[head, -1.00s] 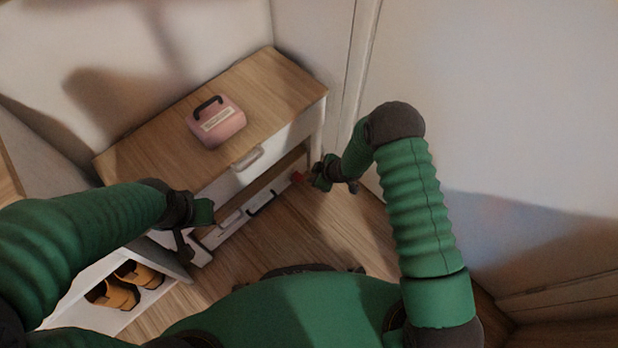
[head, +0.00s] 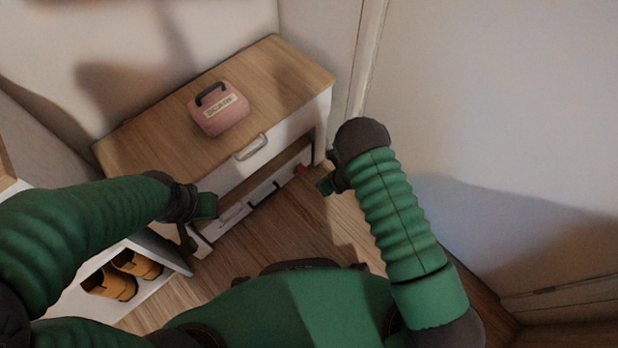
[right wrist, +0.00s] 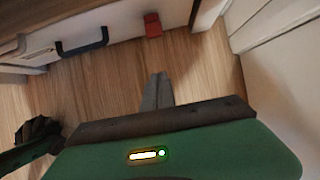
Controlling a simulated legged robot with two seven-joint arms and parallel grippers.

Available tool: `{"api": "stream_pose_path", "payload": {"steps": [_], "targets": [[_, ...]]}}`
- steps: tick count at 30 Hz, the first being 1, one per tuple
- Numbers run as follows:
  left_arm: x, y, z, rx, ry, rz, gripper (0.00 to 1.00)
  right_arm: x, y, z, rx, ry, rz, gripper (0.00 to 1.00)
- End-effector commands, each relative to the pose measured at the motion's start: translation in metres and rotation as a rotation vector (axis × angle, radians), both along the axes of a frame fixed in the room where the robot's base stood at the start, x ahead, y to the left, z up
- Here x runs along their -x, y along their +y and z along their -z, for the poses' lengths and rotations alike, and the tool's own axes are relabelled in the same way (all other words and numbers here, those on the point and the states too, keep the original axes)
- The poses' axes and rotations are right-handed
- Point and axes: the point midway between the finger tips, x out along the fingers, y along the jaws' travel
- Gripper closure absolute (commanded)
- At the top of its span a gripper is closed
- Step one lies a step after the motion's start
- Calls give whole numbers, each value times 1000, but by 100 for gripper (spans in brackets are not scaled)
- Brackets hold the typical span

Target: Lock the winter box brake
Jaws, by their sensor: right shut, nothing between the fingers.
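A low white box (head: 232,228) with a dark handle (head: 264,193) sits at floor level under the wooden-topped cabinet. The handle also shows in the right wrist view (right wrist: 82,42). A small red part (head: 300,169), possibly the brake, is at the box's right end; it also shows in the right wrist view (right wrist: 152,25). My right gripper (head: 325,185) is right of the red part and apart from it. In the right wrist view its fingers (right wrist: 160,78) are together and empty over the floor. My left gripper (head: 192,226) is near the box's left end, its fingertips unclear.
The cabinet (head: 285,72) carries a pink labelled case (head: 218,110) with a black handle and has a drawer with a light handle (head: 251,147). A white shelf (head: 165,258) with tan shoes (head: 120,279) stands at left. A wall is close on the right; the wooden floor ahead is clear.

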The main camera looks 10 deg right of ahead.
Motion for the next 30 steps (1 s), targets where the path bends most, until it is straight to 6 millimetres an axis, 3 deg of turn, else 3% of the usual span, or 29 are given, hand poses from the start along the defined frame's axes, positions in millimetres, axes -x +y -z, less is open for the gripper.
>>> {"api": "stream_pose_path", "payload": {"steps": [1, 8, 12, 17, 30], "targets": [[0, 0, 16, 0, 0, 0, 100, -5, 2, 19, -1, -1, 2, 100], [0, 0, 49, 0, 0, 0, 100, -24, 16, 64, -2, -1, 4, 100], [0, 0, 58, 0, 1, 0, 100, -44, 30, 53, -4, -2, 7, 100], [0, 0, 60, 0, 0, 0, 100, -54, 38, 48, -2, 0, 4, 100], [0, 0, 53, 0, 0, 0, 100, -56, 41, 39, 1, -1, 0, 100]]}}
